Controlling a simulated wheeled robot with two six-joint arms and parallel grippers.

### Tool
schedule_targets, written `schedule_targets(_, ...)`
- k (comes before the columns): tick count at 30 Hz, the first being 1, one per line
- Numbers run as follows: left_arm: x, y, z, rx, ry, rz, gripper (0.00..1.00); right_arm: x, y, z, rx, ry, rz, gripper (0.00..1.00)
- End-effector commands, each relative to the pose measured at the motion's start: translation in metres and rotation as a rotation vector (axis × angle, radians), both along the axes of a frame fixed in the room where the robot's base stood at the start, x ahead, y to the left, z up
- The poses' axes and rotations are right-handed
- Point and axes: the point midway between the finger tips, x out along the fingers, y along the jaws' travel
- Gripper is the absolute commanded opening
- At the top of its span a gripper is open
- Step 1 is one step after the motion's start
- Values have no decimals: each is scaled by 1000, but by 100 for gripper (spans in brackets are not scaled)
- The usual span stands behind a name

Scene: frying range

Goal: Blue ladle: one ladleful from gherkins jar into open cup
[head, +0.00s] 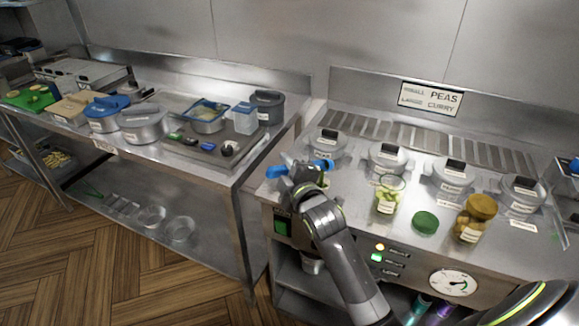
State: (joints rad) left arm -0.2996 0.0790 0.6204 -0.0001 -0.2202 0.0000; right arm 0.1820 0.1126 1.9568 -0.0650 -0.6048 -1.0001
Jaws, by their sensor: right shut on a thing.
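My right gripper (303,172) is above the left end of the range counter, shut on the blue ladle (322,165). Blue parts show on both sides of the jaws; I cannot make out the ladle's bowl. The gherkins jar (388,196) stands upright and uncovered on the counter, to the right of my gripper and apart from it. It is clear glass with pale green pieces and a white label. A green lid (425,222) lies flat to its right. I cannot pick out the open cup with certainty; my gripper hides part of the counter. My left gripper is out of view.
A jar with a brown lid (477,216) stands right of the green lid. Several lidded steel pots, one at the left (327,146), line the back. A dial gauge (453,283) is on the front panel. A crowded steel table (185,160) stands left, across a gap.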

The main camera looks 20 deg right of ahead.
Motion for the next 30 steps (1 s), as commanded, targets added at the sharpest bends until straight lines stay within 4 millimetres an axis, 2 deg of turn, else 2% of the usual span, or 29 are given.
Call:
schedule_targets(1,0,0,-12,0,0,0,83,0,1,-11,-26,-8,1,2)
schedule_targets(3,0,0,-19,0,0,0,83,-1,3,-17,-66,-21,1,2)
schedule_targets(13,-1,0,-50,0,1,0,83,-4,12,-42,-243,-74,1,2)
schedule_targets(19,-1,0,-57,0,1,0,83,-4,15,-47,-299,-91,1,2)
schedule_targets(30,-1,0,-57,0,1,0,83,-5,15,-46,-310,-94,1,2)
